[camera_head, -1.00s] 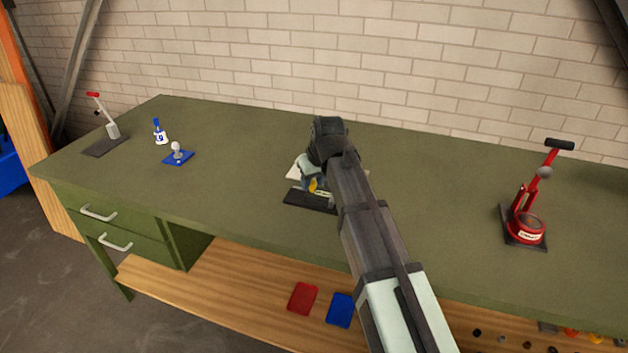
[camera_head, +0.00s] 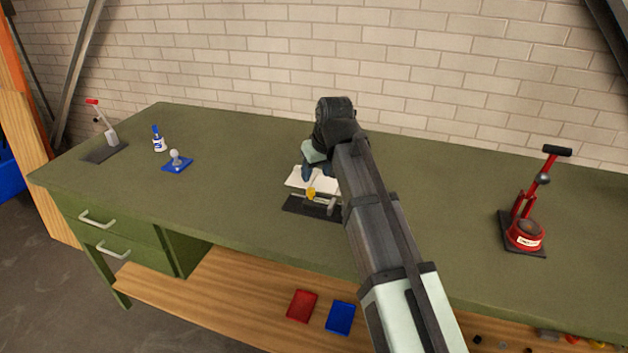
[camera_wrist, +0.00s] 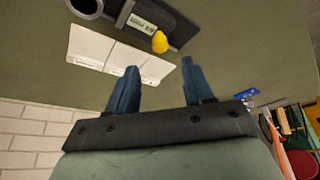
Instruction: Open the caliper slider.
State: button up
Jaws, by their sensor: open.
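The caliper slider (camera_head: 318,205) lies on a dark base near the middle of the green bench, partly hidden by my arm. It has a yellow knob (camera_head: 311,193). In the wrist view the caliper's dark body (camera_wrist: 178,20) carries a small display, and the yellow knob (camera_wrist: 160,42) sticks out towards my gripper. My gripper (camera_head: 316,173) is open and empty, over the white panels behind the caliper. In the wrist view its two blue fingers (camera_wrist: 159,64) point towards the knob, one to either side of its line, with a gap before it. Nothing is between them.
White panels (camera_wrist: 92,47) lie beside the caliper. A red-handled lever device (camera_head: 105,138), a glue bottle (camera_head: 158,140) and a blue-based ball piece (camera_head: 176,164) stand at left. A red press (camera_head: 525,232) stands at right. Bench room around the caliper is clear.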

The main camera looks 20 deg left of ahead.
jog(key=shift+v, duration=2.95)
